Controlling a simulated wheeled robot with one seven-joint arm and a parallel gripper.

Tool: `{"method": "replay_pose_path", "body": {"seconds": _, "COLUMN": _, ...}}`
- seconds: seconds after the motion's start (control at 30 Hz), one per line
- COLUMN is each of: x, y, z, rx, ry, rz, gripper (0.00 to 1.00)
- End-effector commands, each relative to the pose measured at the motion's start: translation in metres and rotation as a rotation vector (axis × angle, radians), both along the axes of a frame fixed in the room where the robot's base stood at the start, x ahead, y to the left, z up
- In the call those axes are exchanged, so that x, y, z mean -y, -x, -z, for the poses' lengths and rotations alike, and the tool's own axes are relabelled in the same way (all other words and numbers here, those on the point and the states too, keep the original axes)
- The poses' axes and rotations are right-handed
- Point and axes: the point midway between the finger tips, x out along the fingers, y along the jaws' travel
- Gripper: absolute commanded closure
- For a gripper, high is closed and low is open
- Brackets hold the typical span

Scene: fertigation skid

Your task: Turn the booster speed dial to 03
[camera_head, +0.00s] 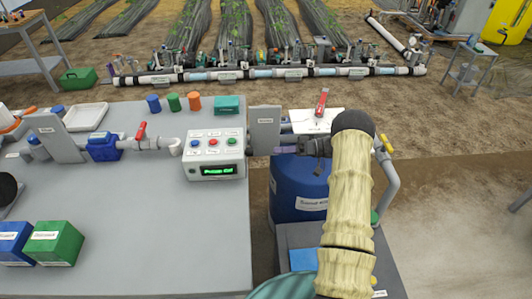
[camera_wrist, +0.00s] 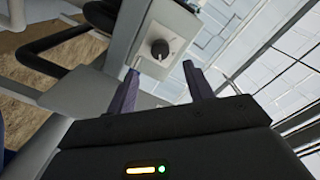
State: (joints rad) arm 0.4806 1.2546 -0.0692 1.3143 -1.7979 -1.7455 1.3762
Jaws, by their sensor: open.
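The booster speed dial is a round black knob (camera_wrist: 160,49) with a light pointer line, on a light grey panel (camera_wrist: 150,25) at the upper middle of the wrist view. Its scale numbers are too small to read. My gripper (camera_wrist: 160,69) is open and empty. Its two dark fingers point towards the dial, one on each side of it in the picture, apparently short of it. Whether they touch it cannot be told. In the head view my gripper (camera_head: 314,147) is partly hidden by my arm, beside a grey upright box (camera_head: 265,130); the dial face is not visible there.
A control box (camera_head: 213,155) with coloured buttons and a green display stands left of the grey box. A pipe with a red-handled valve (camera_head: 141,132) is farther left. A blue drum (camera_head: 290,190) stands below my gripper. A yellow-handled valve (camera_head: 386,144) is to the right.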

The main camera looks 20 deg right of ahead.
Motion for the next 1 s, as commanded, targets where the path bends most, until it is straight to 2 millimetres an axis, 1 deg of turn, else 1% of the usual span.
{"method": "replay_pose_path", "body": {"seconds": 0.03, "x": 0.011, "y": 0.002, "z": 0.002, "rx": 0.0, "ry": 0.001, "rz": 0.003, "gripper": 0.48}}
{"method": "replay_pose_path", "body": {"seconds": 0.2, "x": 0.044, "y": 0.009, "z": 0.0, "rx": 0.001, "ry": 0.002, "rz": 0.003, "gripper": 0.48}}
{"method": "replay_pose_path", "body": {"seconds": 0.3, "x": 0.062, "y": 0.013, "z": 0.0, "rx": 0.0, "ry": 0.002, "rz": 0.003, "gripper": 0.48}}
{"method": "replay_pose_path", "body": {"seconds": 0.4, "x": 0.074, "y": 0.016, "z": -0.001, "rx": 0.0, "ry": 0.001, "rz": 0.002, "gripper": 0.48}}
{"method": "replay_pose_path", "body": {"seconds": 0.53, "x": 0.082, "y": 0.018, "z": -0.003, "rx": -0.001, "ry": 0.001, "rz": 0.001, "gripper": 0.48}}
{"method": "replay_pose_path", "body": {"seconds": 0.87, "x": 0.081, "y": 0.018, "z": -0.003, "rx": -0.001, "ry": 0.0, "rz": -0.001, "gripper": 0.48}}
{"method": "replay_pose_path", "body": {"seconds": 1.0, "x": 0.084, "y": 0.019, "z": -0.003, "rx": -0.001, "ry": 0.0, "rz": 0.004, "gripper": 0.48}}
